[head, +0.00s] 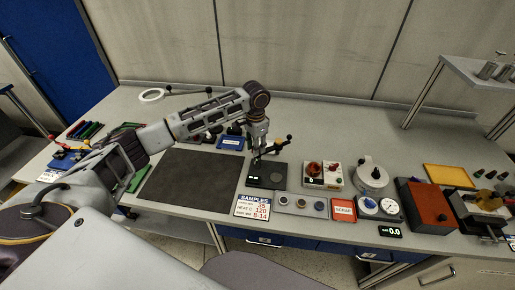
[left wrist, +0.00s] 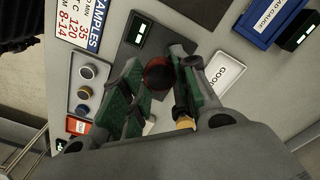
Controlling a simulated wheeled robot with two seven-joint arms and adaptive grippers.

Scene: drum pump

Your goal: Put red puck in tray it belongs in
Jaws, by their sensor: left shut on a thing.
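My left gripper (head: 258,157) is low over a dark gauge plate (head: 280,178) with a small lit display. In the left wrist view its green-padded fingers (left wrist: 158,85) are shut on a dark red puck (left wrist: 157,75). The puck is shadowed, and I cannot tell whether it touches the plate. A pale samples tray (head: 283,207) holds several small round pucks; it also shows in the left wrist view (left wrist: 75,112). A white card reading GOOD (left wrist: 222,75) lies beside the fingers. A red card (head: 343,208) is right of the samples tray. My right gripper is not in view.
A black mat (head: 192,178) lies left. A white device with red parts (head: 323,175), a round white device (head: 370,176), a dial gauge (head: 390,207) and a red box (head: 428,207) crowd the right. A blue tray (head: 231,143) is behind.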

